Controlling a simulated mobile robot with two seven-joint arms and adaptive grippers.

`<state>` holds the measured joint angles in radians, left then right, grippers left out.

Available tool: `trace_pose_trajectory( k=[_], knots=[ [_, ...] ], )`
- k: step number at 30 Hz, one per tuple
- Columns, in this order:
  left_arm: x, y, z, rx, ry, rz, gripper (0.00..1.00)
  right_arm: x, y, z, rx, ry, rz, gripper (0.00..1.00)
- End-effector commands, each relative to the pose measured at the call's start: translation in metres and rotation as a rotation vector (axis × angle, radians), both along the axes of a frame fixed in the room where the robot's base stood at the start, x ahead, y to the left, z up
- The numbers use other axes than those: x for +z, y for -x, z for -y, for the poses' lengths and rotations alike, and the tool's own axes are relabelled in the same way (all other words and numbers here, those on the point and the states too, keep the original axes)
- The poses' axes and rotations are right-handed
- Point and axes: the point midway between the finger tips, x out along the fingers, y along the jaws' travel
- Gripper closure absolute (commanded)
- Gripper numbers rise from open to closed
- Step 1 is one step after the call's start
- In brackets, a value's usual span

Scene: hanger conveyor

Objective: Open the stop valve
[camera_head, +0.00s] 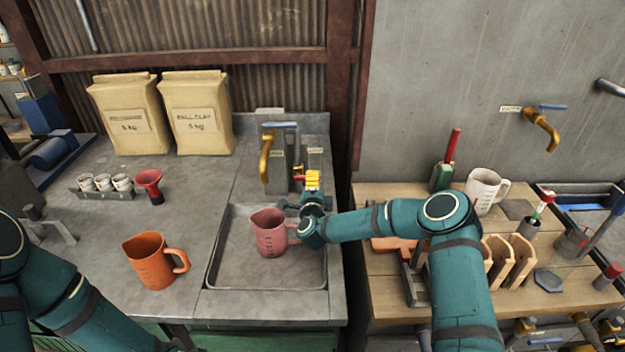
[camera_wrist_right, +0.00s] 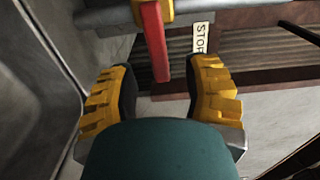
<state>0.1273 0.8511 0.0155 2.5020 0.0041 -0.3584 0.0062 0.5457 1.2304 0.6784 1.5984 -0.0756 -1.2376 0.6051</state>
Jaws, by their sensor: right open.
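In the head view my right gripper (camera_head: 312,180) is at the back right of the sink, below a small label (camera_head: 315,151), and largely hides the valve. My left arm shows at the lower left; its gripper is out of view.
A pink jug (camera_head: 268,233) stands in the sink (camera_head: 225,275), close to my right gripper. A brass tap (camera_head: 266,158) with a blue lever is at the back. An orange jug (camera_head: 150,262) stands left of the sink. The right bench holds mugs, tools and wooden pieces.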

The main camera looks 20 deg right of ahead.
Motion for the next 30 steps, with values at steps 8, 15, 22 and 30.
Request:
trace_pose_trajectory(
  k=[8,15,22,30],
  knots=[
    [-0.003,0.001,0.000,-0.002,0.000,-0.002,0.53,0.000,-0.027,0.008,0.000,0.001,0.001,0.52],
    [-0.003,0.001,0.000,-0.002,0.000,-0.002,0.53,0.000,-0.031,0.009,0.000,0.001,0.000,0.52],
    [-0.003,0.001,0.000,-0.002,0.000,-0.002,0.53,0.000,-0.031,0.009,0.000,0.001,0.000,0.77],
    [-0.003,0.001,0.000,-0.002,0.000,-0.002,0.53,0.000,-0.031,0.009,0.000,0.002,0.000,1.00]
  ],
)
